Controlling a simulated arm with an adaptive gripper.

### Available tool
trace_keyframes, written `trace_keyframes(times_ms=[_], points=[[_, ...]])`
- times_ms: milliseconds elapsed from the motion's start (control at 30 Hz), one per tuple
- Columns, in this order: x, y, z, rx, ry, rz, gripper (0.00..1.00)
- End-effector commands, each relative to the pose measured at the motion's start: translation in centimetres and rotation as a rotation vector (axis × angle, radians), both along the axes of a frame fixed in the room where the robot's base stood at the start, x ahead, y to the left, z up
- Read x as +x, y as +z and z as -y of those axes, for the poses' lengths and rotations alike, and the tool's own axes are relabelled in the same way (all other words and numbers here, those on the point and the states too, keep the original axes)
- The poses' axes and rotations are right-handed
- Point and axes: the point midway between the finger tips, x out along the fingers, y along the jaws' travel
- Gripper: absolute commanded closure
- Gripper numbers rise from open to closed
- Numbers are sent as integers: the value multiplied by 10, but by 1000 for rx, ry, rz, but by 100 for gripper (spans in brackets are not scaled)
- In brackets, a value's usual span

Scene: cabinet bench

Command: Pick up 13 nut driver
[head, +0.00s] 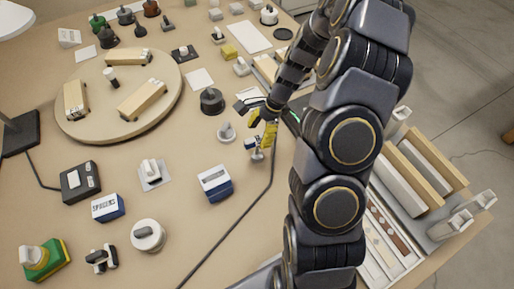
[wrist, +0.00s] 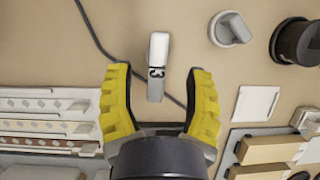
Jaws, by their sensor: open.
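The 13 nut driver (wrist: 158,55) shows in the wrist view as a pale grey, upright-looking handle with a dark "13" label. It lies between and slightly beyond the yellow fingers of my gripper (wrist: 160,72). The fingers are spread, with a visible gap on both sides of the driver. In the head view my gripper (head: 263,125) is over the middle of the bench, just above a small grey piece (head: 257,154) that appears to be the driver. My fingers partly hide it there.
A grey knob-like piece (head: 226,132) and a black round base (head: 212,101) stand close by on the left. A blue-and-white box (head: 215,183) is nearer the front. A dark cable (head: 230,228) runs past the driver. Wooden-block racks (head: 432,165) line the right edge.

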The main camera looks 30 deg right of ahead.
Motion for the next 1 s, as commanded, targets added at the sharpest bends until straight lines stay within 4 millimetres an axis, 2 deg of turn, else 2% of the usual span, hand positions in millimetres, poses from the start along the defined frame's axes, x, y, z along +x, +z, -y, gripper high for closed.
trace_keyframes(times_ms=[200,467,500,567,600,1000], points=[[-2,-31,-12,2,3,-3,48],[-2,-36,-14,0,3,-1,48],[-2,-36,-14,0,3,-1,56],[-2,-36,-14,0,3,-1,81],[-2,-36,-14,0,3,-1,98],[-2,-36,-14,1,3,-2,100]])
